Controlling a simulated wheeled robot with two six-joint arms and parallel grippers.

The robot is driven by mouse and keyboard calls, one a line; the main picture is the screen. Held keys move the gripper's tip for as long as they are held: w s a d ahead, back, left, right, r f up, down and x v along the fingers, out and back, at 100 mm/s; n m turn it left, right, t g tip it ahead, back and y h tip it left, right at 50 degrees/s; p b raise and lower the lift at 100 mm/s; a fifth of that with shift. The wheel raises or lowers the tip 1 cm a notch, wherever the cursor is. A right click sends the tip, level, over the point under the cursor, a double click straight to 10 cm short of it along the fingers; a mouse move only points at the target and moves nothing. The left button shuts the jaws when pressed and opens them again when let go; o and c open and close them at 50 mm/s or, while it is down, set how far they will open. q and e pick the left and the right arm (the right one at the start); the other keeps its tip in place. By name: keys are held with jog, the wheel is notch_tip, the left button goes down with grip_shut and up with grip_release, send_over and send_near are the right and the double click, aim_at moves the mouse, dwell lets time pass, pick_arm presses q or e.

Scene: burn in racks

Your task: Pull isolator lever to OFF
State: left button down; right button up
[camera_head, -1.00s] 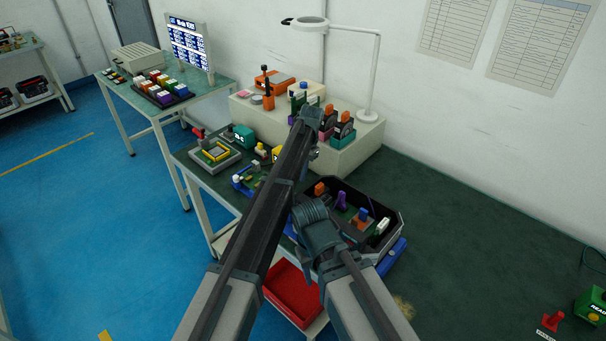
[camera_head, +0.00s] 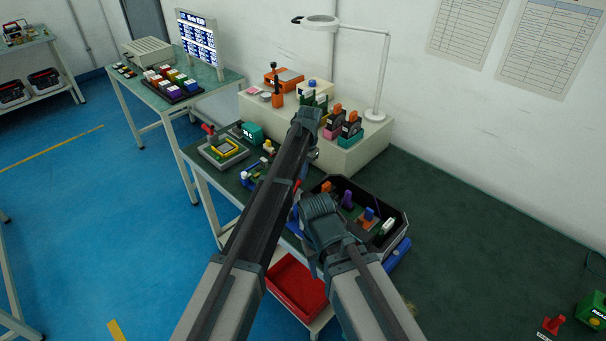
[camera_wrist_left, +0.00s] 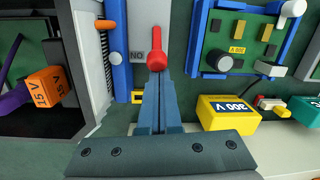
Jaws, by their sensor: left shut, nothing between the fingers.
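The isolator lever (camera_wrist_left: 157,60) is red with a round knob and shows in the left wrist view. It stands on a grey plate with blue sides (camera_wrist_left: 146,20), beside lettering that reads ON upside down. My left gripper (camera_wrist_left: 158,82) is shut, its fingertips right at the near side of the knob. I cannot tell whether they touch it; nothing is between the fingers. In the head view my left arm reaches over the bench and hides the gripper and most of the isolator. My right arm is folded at the lower middle, and its gripper does not show.
A dark tray of coloured modules (camera_head: 398,228) stands right of the isolator. A cream raised shelf (camera_head: 351,155) with a lamp (camera_head: 383,70) is behind. A red bin (camera_head: 295,290) sits below.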

pick_arm(q)
jog(key=shift+s+a+r+t+h, duration=0.2)
jog(key=shift+s+t+h, duration=0.05)
jog(key=shift+t+h, duration=0.05)
jog(key=shift+s+a+r+t+h+p, duration=0.3)
jog(key=shift+s+a+t+h+p, duration=0.05)
jog(key=shift+s+t+h+p, duration=0.1)
jog(key=shift+s+a+r+t+h, duration=0.2)
jog(key=shift+s+a+t+h, duration=0.3)
jog(key=shift+s+t+h, duration=0.05)
jog(key=shift+s+a+r+t+h+b, duration=0.1)
jog(key=shift+s+a+t+h+b, duration=0.4)
jog(key=shift+t+h, duration=0.1)
jog(key=shift+s+a+t+h+b, duration=0.7)
jog(key=shift+t+h+b, duration=0.25)
jog(key=shift+b, duration=0.25)
jog(key=shift+w+r, duration=0.1)
jog(key=shift+r, duration=0.1)
jog(key=shift+w, duration=0.1)
jog(key=shift+r, duration=0.2)
